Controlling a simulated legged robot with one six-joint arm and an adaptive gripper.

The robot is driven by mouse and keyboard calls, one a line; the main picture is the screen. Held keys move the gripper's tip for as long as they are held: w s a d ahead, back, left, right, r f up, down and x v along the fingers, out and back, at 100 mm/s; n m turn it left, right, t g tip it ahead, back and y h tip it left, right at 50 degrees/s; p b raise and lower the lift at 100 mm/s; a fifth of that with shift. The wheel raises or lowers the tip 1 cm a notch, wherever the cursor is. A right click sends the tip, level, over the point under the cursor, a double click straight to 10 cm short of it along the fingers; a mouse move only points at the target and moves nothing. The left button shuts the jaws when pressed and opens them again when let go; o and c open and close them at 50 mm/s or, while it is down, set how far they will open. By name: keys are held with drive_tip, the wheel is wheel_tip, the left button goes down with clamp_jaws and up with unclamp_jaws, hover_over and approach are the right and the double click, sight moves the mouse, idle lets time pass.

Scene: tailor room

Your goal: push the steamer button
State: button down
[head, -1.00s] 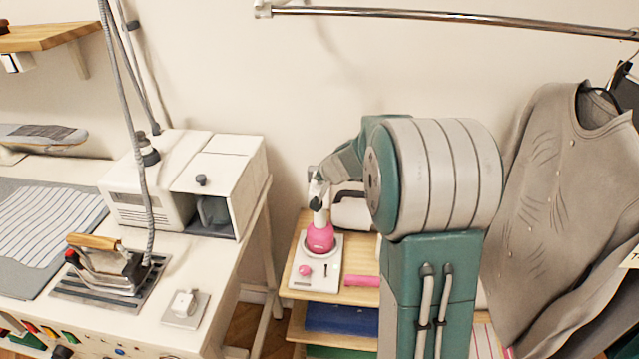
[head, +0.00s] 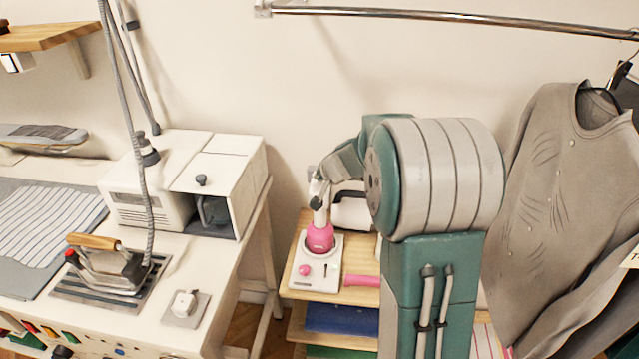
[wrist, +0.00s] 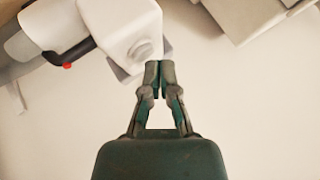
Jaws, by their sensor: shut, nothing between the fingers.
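A white device with a pink rounded part (head: 320,238) and a pink round button (head: 304,270) on its base (head: 329,272) stands on the wooden shelf. A white body with a dark outline (head: 351,210) is behind it, partly hidden by my arm. In the wrist view, a white body (wrist: 117,22) has a round grey button (wrist: 140,49) on its near end and a black handle (wrist: 70,53) to its left. My gripper (wrist: 159,66) is shut and empty, its tips just right of and below that grey button. I cannot tell whether they touch. In the head view my gripper is hard to make out.
A white table (head: 190,262) on the left holds an iron (head: 108,268) and a white boxy machine (head: 185,180). A grey garment (head: 555,210) hangs on the right, below a metal rail (head: 450,17). A pink bar (head: 361,281) lies on the shelf.

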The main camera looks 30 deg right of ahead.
sight(320, 185)
drive_tip(key=shift+r, duration=0.3)
drive_tip(key=shift+r, duration=3)
